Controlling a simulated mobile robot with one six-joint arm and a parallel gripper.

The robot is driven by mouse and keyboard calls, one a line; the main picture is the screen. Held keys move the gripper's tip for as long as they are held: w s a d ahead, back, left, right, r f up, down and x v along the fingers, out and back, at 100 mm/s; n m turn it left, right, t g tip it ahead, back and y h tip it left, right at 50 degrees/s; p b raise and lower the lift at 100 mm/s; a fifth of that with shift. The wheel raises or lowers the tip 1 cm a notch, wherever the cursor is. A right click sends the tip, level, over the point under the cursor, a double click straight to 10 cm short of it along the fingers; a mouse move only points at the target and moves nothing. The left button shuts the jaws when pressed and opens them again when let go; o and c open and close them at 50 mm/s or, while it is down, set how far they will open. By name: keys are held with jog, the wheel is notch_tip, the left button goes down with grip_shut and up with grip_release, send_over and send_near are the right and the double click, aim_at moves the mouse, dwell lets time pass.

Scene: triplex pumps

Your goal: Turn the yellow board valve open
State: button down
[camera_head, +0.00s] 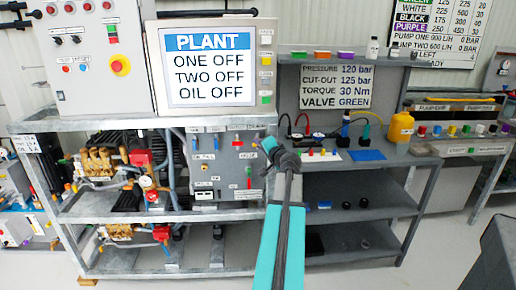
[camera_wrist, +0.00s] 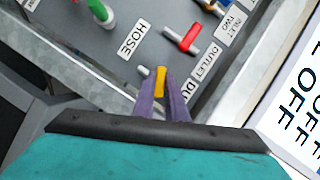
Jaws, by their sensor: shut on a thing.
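The yellow board valve handle (camera_wrist: 160,80) shows in the wrist view between the tips of my gripper (camera_wrist: 161,94). The two purple fingers are closed around it, one on each side. The handle points roughly along the fingers, and its lower part is hidden between them. In the head view my gripper (camera_head: 268,147) reaches the right edge of the grey valve board (camera_head: 210,172). The yellow handle cannot be made out there.
Close by on the board are a red valve handle (camera_wrist: 184,39) and a green one (camera_wrist: 105,12), with labels such as HOSE (camera_wrist: 133,39). The plant screen (camera_head: 208,68) reads ONE OFF, TWO OFF, OIL OFF. A sign (camera_head: 337,88) reads VALVE GREEN.

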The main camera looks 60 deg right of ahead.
jog(key=shift+w+r+n+g+h+p, duration=0.15)
jog(key=shift+n+g+h+p, duration=0.25)
jog(key=shift+n+g, duration=0.8)
jog(key=shift+s+r+n+g+h+p, duration=0.1)
jog(key=shift+n+g+h+p, duration=0.4)
jog(key=shift+n, duration=1.25)
jog(key=shift+w+r+n+g+h+p, duration=0.15)
jog(key=shift+n+g+p, duration=0.25)
jog(key=shift+n+g, duration=0.85)
jog(key=shift+n+t, duration=0.25)
jog(key=shift+n, duration=0.05)
jog(key=c, duration=1.8)
grip_release()
jog(key=shift+s, duration=0.1)
jog(key=shift+f, duration=0.1)
jog(key=shift+a, duration=0.2)
